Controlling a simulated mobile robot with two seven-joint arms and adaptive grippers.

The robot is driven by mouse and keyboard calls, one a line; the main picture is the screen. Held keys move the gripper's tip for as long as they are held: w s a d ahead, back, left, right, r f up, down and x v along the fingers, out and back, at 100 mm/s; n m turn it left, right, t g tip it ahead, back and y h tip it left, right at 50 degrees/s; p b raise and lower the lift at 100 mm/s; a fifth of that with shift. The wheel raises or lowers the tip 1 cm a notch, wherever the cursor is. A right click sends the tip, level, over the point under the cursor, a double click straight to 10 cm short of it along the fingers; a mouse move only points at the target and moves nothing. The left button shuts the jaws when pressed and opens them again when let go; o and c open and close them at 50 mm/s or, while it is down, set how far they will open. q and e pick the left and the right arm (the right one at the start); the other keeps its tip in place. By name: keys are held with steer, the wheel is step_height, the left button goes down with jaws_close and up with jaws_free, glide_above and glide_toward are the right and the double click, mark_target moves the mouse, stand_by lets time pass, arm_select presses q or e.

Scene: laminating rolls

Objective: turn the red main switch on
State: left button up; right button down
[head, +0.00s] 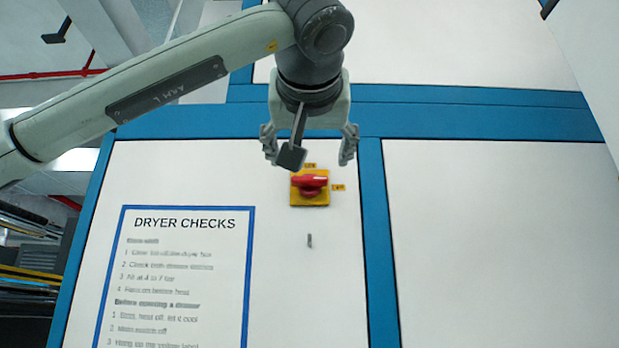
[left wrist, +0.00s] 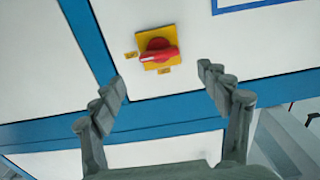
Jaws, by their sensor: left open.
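The red main switch (head: 310,184) is a red rotary knob on a yellow square plate (head: 310,200), mounted on a white panel. In the head view its handle lies about level, with small yellow labels above it and to its right. My left gripper (head: 310,150) is open and empty, just above the switch in the picture, its fingers apart to either side. In the left wrist view the switch (left wrist: 158,50) is beyond and between the open fingertips (left wrist: 162,88), with no visible contact. My right gripper is not in view.
Blue frame strips (head: 375,230) border the white panel. A "DRYER CHECKS" sheet (head: 180,270) with a blue border is to the lower left of the switch. A small grey fitting (head: 310,241) is below the switch. The white panel at right (head: 490,250) is bare.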

mark_target(310, 175)
arm_select(q)
steer(key=w, duration=0.6)
steer(key=shift+w, duration=0.1)
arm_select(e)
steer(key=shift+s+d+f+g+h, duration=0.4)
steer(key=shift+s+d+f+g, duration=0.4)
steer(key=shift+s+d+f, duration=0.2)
arm_select(q)
steer(key=shift+c, duration=0.3)
steer(key=c, duration=1.1)
